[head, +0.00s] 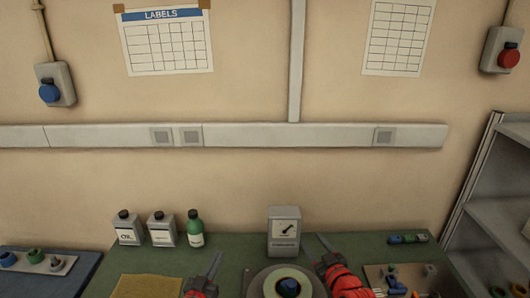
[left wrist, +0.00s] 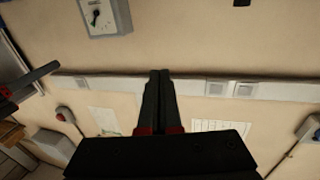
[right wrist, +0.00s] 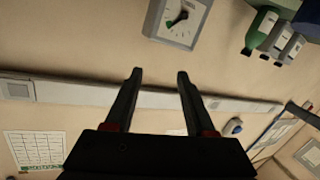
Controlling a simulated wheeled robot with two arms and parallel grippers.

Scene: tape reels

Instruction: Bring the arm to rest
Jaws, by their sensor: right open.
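My left gripper (head: 214,268) shows at the bottom of the head view, left of the tape reel (head: 288,284), over the green table. In the left wrist view its fingers (left wrist: 160,76) are together with nothing between them.
A grey box with a dial (head: 284,232) stands behind the reel. Two white bottles (head: 161,234) and a green bottle (head: 195,232) stand at the back left. A tray of small parts (head: 376,279) is at the right. A grey shelf (head: 495,205) stands beyond the table.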

